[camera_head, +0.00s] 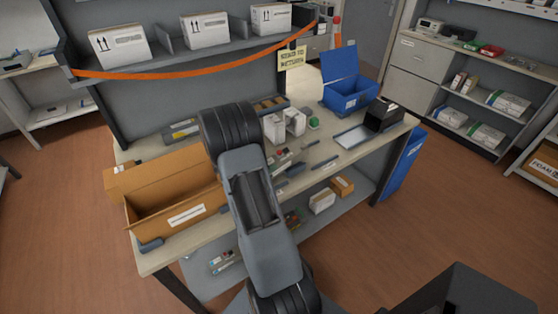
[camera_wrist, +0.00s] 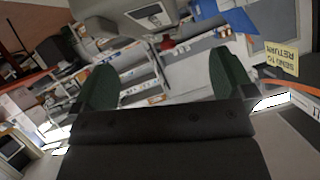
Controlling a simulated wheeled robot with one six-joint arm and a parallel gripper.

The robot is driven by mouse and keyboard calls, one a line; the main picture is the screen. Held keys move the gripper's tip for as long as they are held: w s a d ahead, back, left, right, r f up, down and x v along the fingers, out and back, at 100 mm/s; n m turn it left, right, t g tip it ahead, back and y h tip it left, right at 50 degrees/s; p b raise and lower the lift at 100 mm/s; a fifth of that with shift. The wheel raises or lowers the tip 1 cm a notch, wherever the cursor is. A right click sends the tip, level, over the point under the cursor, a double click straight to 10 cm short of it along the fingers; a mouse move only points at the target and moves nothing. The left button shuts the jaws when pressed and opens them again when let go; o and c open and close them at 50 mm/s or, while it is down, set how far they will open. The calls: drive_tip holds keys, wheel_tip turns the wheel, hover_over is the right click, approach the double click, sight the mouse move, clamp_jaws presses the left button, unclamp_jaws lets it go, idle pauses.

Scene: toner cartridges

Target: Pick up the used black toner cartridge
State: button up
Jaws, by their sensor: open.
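I cannot tell for certain which thing is the used black toner cartridge. In the head view, long dark items with yellow parts lie at the back of the workbench (camera_head: 355,165): one dark item (camera_head: 270,103) right of my arm and one greyish item (camera_head: 181,130) left of it. A short dark item (camera_head: 150,244) lies at the front left, by the long cardboard box. My gripper (camera_wrist: 163,78) shows in the wrist view with its two green fingers wide apart and nothing between them. In the head view my arm hides it.
An open cardboard box (camera_head: 180,195) stands at the bench's left. A blue lidded bin (camera_head: 349,92) and a black box (camera_head: 383,114) stand at the right. White boxes (camera_head: 274,126) and small parts crowd the middle. A shelf with white cartons (camera_head: 205,29) overhangs the back.

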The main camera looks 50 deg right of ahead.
sight(282, 156)
drive_tip(key=x, duration=0.3)
drive_tip(key=s+p+x, duration=0.1)
drive_tip(key=x, duration=0.2)
drive_tip(key=shift+d+r, duration=0.1)
drive_tip(key=shift+d, duration=0.2)
drive_tip(key=shift+s+d+f, duration=0.1)
drive_tip(key=shift+d+f, duration=0.2)
drive_tip(key=shift+d, duration=0.2)
drive_tip(key=c, duration=1.2)
drive_tip(key=shift+c, duration=0.6)
drive_tip(key=shift+r, duration=0.15)
